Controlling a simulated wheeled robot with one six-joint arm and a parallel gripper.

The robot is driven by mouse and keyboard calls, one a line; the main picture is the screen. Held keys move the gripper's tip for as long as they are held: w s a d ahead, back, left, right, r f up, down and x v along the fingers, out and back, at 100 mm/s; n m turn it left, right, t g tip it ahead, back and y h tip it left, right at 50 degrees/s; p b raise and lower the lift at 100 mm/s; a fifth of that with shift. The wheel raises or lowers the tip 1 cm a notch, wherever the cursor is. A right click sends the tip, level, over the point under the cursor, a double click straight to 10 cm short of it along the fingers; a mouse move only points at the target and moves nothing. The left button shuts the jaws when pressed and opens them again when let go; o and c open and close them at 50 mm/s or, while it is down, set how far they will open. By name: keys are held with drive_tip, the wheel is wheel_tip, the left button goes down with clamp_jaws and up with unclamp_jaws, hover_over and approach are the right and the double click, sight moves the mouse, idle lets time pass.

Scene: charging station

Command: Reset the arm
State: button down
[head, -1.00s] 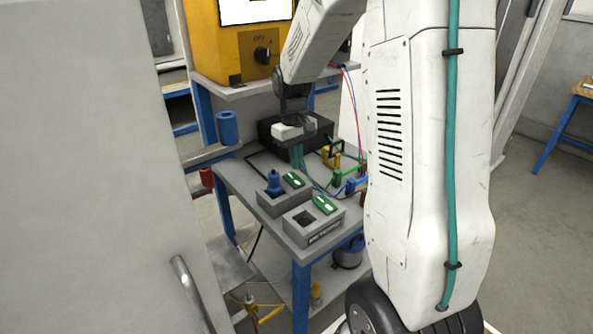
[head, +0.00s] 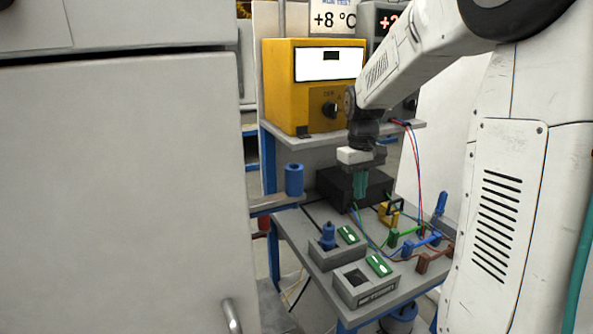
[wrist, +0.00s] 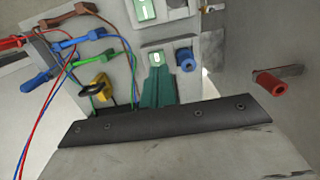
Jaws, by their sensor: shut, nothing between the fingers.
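My gripper (head: 361,186) hangs below my white arm, over the workbench (head: 300,234) and in front of the black box (head: 338,190). Its green fingers are together and hold nothing. In the wrist view the green fingers (wrist: 158,88) show just past the dark edge of my wrist, pointing toward the bench top. The gripper seems apart from the things on the bench.
Grey sockets stand at the front of the bench, one with a blue plug (head: 328,237), one empty (head: 357,277). Coloured clamps and cables, including a brown clamp (head: 434,260), lie to the right. A yellow unit (head: 283,87) stands behind; a pale cabinet (head: 120,190) fills the left.

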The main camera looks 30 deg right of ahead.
drive_tip(key=s+a+r+t, duration=0.1)
drive_tip(key=s+a+r, duration=0.1)
drive_tip(key=s+a, duration=0.6)
drive_tip(key=s+a+r+t, duration=0.1)
drive_tip(key=s+a, duration=0.7)
drive_tip(key=s, duration=0.8)
drive_tip(key=shift+s+a+r, duration=0.25)
drive_tip(key=shift+s+r, duration=0.05)
drive_tip(key=shift+r, duration=0.4)
